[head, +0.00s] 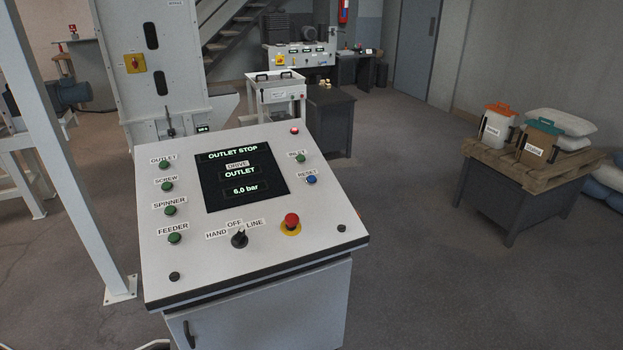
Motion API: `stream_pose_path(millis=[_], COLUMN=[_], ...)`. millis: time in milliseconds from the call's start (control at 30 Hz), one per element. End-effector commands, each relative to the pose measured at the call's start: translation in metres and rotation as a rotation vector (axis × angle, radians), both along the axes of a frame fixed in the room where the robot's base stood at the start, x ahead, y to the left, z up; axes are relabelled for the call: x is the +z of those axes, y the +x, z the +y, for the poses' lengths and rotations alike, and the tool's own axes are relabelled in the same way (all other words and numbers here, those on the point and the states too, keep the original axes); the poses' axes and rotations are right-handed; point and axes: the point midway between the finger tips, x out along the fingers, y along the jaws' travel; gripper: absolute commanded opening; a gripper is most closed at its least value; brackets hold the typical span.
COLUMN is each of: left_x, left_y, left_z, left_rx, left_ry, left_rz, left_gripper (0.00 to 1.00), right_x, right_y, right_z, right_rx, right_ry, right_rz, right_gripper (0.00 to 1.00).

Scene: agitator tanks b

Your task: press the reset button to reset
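The blue reset button (311,180) sits on the right side of a white sloped control panel (330,225), beside a label reading RESET. A green button (300,158) with its own label is just above it. The panel's dark screen (265,198) reads OUTLET STOP, DRIVE OUTLET and 6.0 bar. A red mushroom button (291,221) on a yellow ring is below the reset button. A small red light (294,130) is at the panel's top right. Neither of my grippers is in view.
Several green buttons (167,187) line the panel's left side, and a black selector (239,239) is at its lower middle. A white post (78,150) stands at left. A pallet table (515,190) with containers is at right. Floor between is clear.

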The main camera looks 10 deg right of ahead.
Motion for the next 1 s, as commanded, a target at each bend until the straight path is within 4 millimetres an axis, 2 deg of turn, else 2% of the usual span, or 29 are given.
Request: stream_pose_path(millis=[67, 700, 1000], left_x=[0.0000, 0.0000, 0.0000], left_y=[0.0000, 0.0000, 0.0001], left_z=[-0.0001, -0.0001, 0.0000], left_rx=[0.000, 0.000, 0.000], left_ry=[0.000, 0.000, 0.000], left_rz=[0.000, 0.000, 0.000], left_gripper=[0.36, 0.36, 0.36], right_x=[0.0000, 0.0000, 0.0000], right_y=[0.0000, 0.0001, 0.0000], right_z=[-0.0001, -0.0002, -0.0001], right_rx=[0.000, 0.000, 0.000], right_ry=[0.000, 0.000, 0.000], right_rz=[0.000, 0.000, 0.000], right_gripper=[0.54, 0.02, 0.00])
